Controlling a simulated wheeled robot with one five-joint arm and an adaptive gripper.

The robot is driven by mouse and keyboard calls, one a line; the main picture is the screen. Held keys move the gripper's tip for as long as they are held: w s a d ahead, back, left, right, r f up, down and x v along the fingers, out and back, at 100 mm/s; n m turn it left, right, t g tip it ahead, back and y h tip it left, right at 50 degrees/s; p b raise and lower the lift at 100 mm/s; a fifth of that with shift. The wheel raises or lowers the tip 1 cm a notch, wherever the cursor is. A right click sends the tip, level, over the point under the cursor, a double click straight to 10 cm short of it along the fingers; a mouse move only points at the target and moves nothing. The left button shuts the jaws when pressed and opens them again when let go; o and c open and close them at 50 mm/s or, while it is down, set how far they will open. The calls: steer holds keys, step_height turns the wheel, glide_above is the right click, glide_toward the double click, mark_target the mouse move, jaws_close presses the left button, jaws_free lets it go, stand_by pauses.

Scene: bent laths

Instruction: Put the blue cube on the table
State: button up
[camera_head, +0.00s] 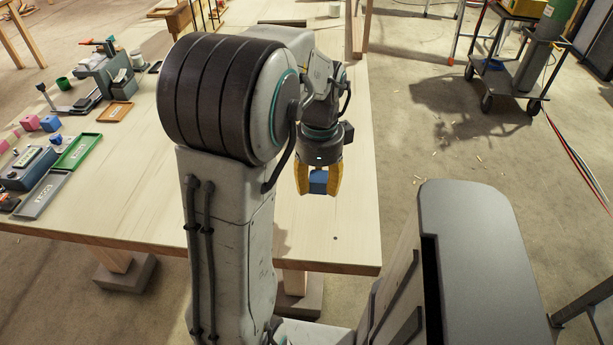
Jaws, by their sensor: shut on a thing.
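The blue cube (318,182) is between the yellow fingers of my gripper (318,184). My gripper points down and is shut on the cube. Both are seen over the right part of the wooden table (330,235). I cannot tell whether the cube touches the tabletop or hangs above it. My own arm hides the middle of the table.
On the table's left side are a green tray (77,152), a grey tray (42,195), an orange tray (115,112), a grey vise-like tool (108,72) and small pink and blue pieces. The table near my gripper is clear. A cart (510,75) stands on the floor at right.

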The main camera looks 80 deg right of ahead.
steer(key=w+d+f+p, duration=0.1)
steer(key=d, duration=0.1)
steer(key=d+f+p, duration=0.1)
steer(key=d, duration=0.1)
steer(key=w+d+f+p, duration=0.1)
steer(key=d, duration=0.1)
steer(key=shift+w+f, duration=0.3)
steer(key=shift+f, duration=0.1)
steer(key=shift+a+f+p, duration=0.1)
steer(key=shift+f+p, duration=0.75)
steer(key=shift+p, duration=0.4)
steer(key=shift+f, duration=1.15)
steer(key=shift+f, duration=0.1)
steer(key=shift+f+b, duration=0.1)
steer(key=shift+b, duration=0.25)
steer(key=o, duration=1.1)
steer(key=shift+o, duration=0.2)
steer(key=shift+r, duration=0.25)
